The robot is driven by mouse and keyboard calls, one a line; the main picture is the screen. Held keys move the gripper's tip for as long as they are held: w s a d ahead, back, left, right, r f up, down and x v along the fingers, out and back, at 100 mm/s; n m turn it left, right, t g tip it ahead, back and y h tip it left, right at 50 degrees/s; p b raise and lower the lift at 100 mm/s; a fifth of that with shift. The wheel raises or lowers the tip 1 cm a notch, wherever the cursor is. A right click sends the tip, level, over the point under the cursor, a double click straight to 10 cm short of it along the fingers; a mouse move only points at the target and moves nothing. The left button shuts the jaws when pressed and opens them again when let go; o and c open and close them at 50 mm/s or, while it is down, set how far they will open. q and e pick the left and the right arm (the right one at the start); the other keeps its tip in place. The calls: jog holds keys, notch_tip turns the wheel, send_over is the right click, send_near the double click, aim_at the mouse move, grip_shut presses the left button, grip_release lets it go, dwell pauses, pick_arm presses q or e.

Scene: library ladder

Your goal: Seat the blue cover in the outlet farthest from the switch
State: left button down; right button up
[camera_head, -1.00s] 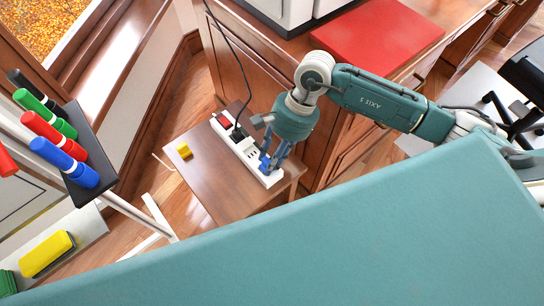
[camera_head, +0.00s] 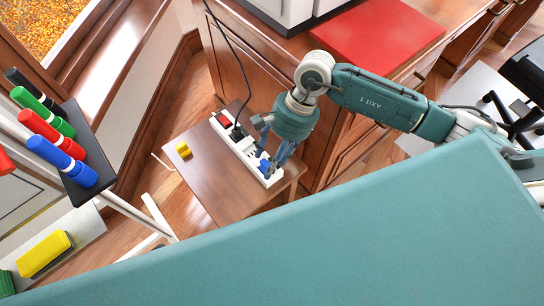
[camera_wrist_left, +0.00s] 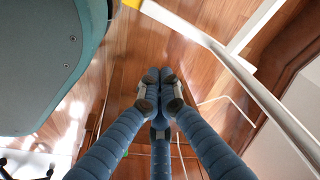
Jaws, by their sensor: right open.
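The white power strip (camera_head: 245,150) lies on a small brown table, with its red switch (camera_head: 224,119) at the far left end. The blue cover (camera_head: 265,166) sits on the strip near the opposite end, at the outlet area farthest from the switch. How deep it is seated cannot be told. My right gripper (camera_head: 270,159) is open, pointing down just above the cover, with fingers partly hiding that part of the strip. My left gripper (camera_wrist_left: 159,76) shows in the left wrist view, fingertips together and empty.
A black plug and cord (camera_head: 238,133) occupy the strip near the switch. A yellow cover (camera_head: 183,150) lies on the small table (camera_head: 215,185). The wooden cabinet (camera_head: 330,150) stands close behind the strip. A marker rack (camera_head: 82,180) is at left.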

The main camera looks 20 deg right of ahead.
jog(key=shift+r, duration=0.1)
jog(key=shift+w+d+r+p, duration=0.1)
jog(key=shift+r+p, duration=0.4)
pick_arm(q)
jog(key=shift+s+a+f, duration=0.1)
jog(key=shift+s+f, duration=0.3)
jog(key=shift+f, duration=0.3)
jog(key=shift+s+a+f, duration=0.1)
jog(key=shift+s+f, duration=0.35)
jog(key=shift+f, duration=0.3)
jog(key=shift+s+f, duration=0.4)
jog(key=shift+f, duration=0.3)
pick_arm(e)
jog(key=v, duration=1.1)
jog(key=shift+d+r, duration=0.15)
